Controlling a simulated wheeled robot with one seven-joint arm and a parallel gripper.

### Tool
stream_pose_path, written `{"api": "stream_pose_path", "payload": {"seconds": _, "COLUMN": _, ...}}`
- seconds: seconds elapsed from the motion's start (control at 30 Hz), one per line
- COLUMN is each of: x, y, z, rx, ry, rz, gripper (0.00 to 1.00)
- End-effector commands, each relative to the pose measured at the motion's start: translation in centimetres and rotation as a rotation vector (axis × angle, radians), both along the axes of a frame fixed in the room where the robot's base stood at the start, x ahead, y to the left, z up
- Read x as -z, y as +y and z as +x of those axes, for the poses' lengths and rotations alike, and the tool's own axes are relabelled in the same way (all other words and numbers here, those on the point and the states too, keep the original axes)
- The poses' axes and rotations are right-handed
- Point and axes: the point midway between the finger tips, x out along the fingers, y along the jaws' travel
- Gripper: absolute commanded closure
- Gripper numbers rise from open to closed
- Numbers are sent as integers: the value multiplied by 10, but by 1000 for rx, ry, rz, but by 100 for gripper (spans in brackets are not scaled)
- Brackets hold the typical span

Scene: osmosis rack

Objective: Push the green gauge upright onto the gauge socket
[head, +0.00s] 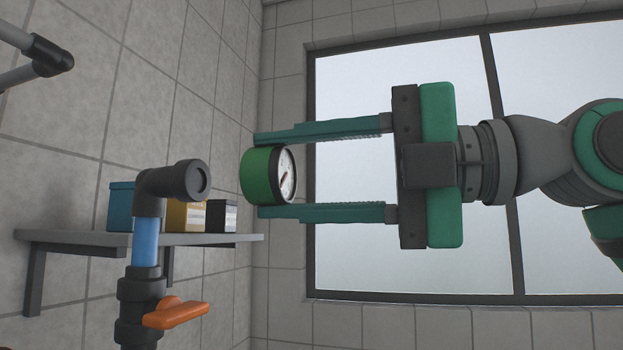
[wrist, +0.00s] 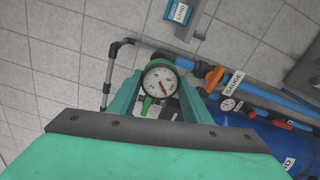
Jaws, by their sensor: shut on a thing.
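The green gauge (head: 262,176) has a round green body and a white dial with a red needle. My gripper (head: 258,174) is shut on it, with one finger above and one below in the head view. The gauge is held in the air, its dial turned towards my palm; the dial also faces the camera in the wrist view (wrist: 159,81). A black elbow fitting (head: 176,181), which looks like the gauge socket, stands on a blue pipe just left of the gauge, its open end facing right. A gap shows between them. A GAUGE label (wrist: 234,82) shows in the wrist view.
An orange valve handle (head: 176,314) sits below the elbow. A grey wall shelf (head: 75,238) behind it carries blue, yellow and black boxes. A grey pipe (head: 35,65) is at upper left.

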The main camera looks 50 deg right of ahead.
Motion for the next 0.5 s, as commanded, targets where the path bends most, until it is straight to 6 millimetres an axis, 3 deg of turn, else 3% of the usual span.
{"api": "stream_pose_path", "payload": {"seconds": 0.5, "x": 0, "y": 0, "z": 12, "rx": 23, "ry": 2, "rz": 0, "gripper": 75}}
